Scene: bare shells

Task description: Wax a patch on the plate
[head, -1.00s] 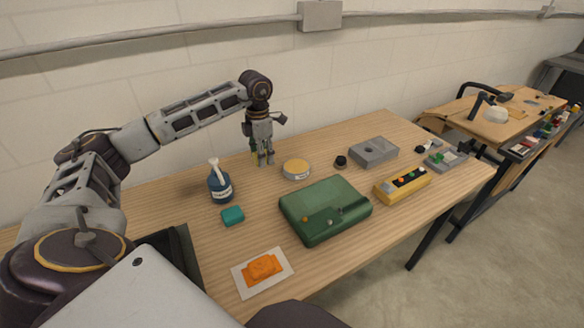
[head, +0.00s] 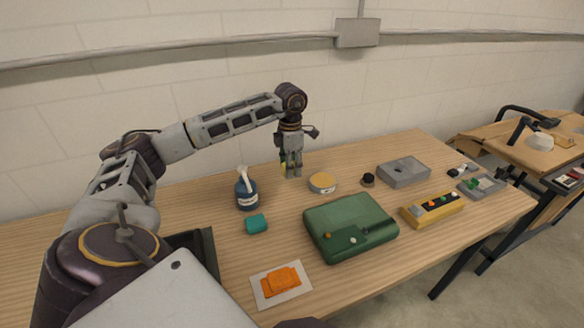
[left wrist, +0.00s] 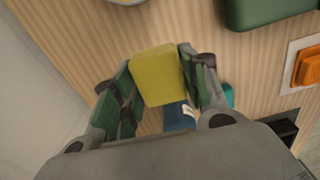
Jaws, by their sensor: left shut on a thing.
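My left gripper (head: 291,175) points down near the back of the wooden table. It is shut on a yellow block (left wrist: 157,75), which shows clearly between the fingers in the left wrist view. Only a sliver of the block shows in the head view. A round tin (head: 322,182) with a yellowish top stands just right of the gripper, apart from it. A white plate (head: 262,294) lies near the front edge with an orange piece (head: 281,280) on it. The plate also shows partly at the right of the left wrist view (left wrist: 291,58). My right gripper is not in view.
A blue bottle (head: 246,192) and a teal block (head: 256,224) stand left of a green case (head: 350,226). A dark tray (head: 206,252) is at the left. A grey box (head: 404,173), a black knob (head: 368,180) and a yellow button box (head: 433,208) are at right.

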